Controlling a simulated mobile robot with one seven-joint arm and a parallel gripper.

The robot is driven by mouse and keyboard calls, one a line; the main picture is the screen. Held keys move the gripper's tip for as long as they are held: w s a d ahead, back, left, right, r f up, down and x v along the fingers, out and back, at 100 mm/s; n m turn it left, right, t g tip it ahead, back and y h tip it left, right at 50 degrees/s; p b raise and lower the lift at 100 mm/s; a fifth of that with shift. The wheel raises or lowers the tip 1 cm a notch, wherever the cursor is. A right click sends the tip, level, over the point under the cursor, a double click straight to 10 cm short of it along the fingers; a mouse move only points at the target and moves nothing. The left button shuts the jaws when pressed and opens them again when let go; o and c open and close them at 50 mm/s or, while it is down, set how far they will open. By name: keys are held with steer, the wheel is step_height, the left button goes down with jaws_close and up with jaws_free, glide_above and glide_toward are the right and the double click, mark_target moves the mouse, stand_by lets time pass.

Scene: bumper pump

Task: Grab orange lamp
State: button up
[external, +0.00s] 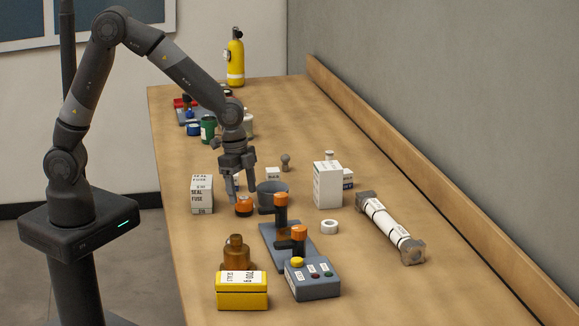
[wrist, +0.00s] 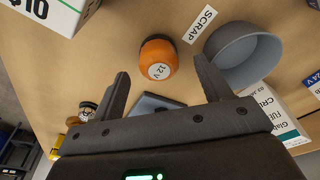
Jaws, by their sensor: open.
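The orange lamp (external: 244,206) is a small rounded orange piece standing on the wooden bench, left of a grey bowl. In the wrist view the orange lamp (wrist: 158,58) has a white round label reading "12 V" and a dark base. My gripper (external: 236,198) is open and points down, just above and beside the lamp in the external view. In the wrist view my gripper (wrist: 165,85) has its two fingers spread wide, with the lamp ahead of the gap between them. The fingers do not appear to touch the lamp.
The grey bowl (external: 270,196) stands close right of the lamp, with a "SCRAP" label (wrist: 199,24) beside it. A white seal fuse box (external: 202,194) is at the left. A lever stand (external: 275,240), brown bottle (external: 236,252) and button box (external: 312,280) stand in front.

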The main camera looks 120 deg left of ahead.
mark_target(243, 197)
steer(key=shift+w+f, duration=0.2)
steer(key=shift+f, duration=0.8)
steer(key=shift+w+f, duration=0.15)
steer(key=shift+f, duration=0.8)
steer(key=shift+c, duration=0.4)
steer(key=c, duration=1)
steer(key=shift+r, duration=0.1)
